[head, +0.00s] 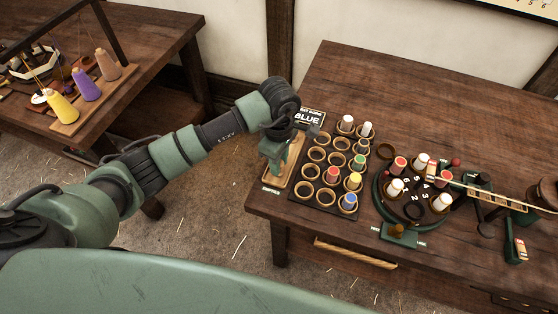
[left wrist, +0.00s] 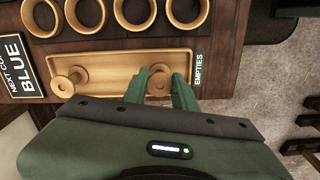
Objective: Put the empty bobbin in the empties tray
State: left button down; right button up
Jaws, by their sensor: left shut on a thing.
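The empties tray (head: 275,181) is a long, shallow wooden tray at the left edge of the right table, with a green "EMPTIES" label at its near end. It also shows in the left wrist view (left wrist: 112,60). My left gripper (left wrist: 160,73) is over the label end of the tray, its green fingers on either side of a bare wooden bobbin (left wrist: 158,84) and shut on it. The bobbin lies within the tray's outline; I cannot tell whether it touches the tray floor. Another bare bobbin (left wrist: 70,82) stands at the tray's other end. My right gripper is not in view.
A dark rack (head: 325,181) of round holders, some with coloured bobbins, stands right beside the tray. A green numbered turntable (head: 415,207) with bobbins is further right. A "BLUE" sign (head: 309,118) stands behind the tray. Yarn cones (head: 87,85) stand on the left table.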

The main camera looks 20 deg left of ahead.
pick_arm(q)
jog(key=c, duration=1.1)
grip_release()
jog(key=shift+f, duration=0.1)
jog(key=shift+r+p, duration=0.25)
jog(key=shift+p, duration=0.1)
jog(key=shift+r, duration=0.3)
notch_tip(320, 180, up, 11)
jog(key=b, duration=0.3)
jog(key=shift+r, duration=0.15)
